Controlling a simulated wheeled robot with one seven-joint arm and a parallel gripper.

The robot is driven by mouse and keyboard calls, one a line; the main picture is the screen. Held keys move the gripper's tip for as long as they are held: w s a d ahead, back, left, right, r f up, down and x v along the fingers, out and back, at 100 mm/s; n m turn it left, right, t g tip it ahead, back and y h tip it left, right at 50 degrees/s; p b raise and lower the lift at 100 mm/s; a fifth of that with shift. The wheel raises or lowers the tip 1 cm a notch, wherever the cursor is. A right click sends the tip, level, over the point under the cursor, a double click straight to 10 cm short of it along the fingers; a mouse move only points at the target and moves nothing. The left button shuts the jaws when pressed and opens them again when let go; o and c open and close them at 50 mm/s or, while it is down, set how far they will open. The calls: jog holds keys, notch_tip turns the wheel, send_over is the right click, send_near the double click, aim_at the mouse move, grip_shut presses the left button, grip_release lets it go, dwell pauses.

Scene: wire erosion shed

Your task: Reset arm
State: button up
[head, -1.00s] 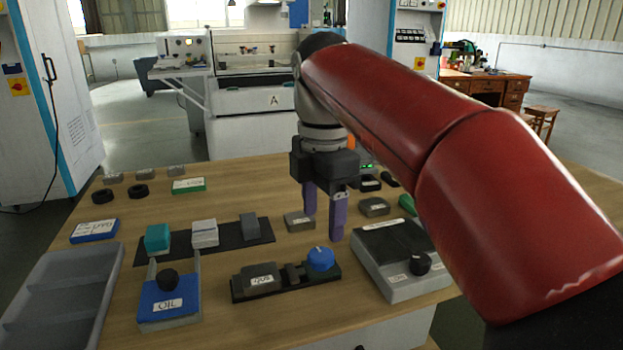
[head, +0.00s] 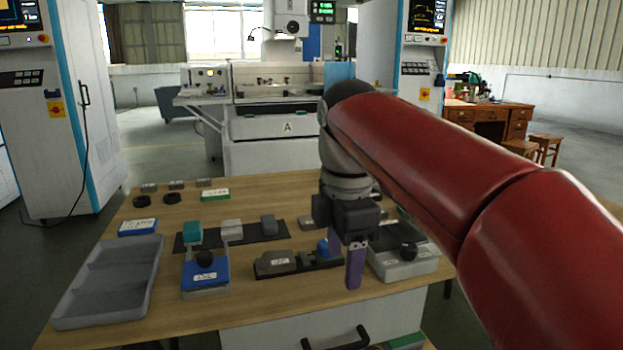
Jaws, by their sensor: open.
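My gripper (head: 345,262) hangs from the red arm, pointing down, with purple fingers. It is open and holds nothing that I can see. I cannot tell whether the fingers touch anything.
A grey divided tray (head: 109,282) lies at the table's left. A blue OIL block (head: 206,275) stands beside it. A dark mat (head: 255,236) carries several small blocks. A blue labelled block (head: 138,227) and a green one (head: 215,195) lie behind. Bare wood shows along the front edge.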

jog(key=s+d+f+m+t, duration=0.2)
jog(key=s+d+f+m, duration=0.3)
jog(key=f+m, duration=0.3)
jog(key=s+d+f+m+t, duration=0.3)
jog(key=s+d+f+m, duration=0.2)
jog(key=m, duration=0.8)
jog(key=s+f, duration=0.3)
jog(key=shift+d, duration=0.4)
jog(key=shift+s, duration=0.1)
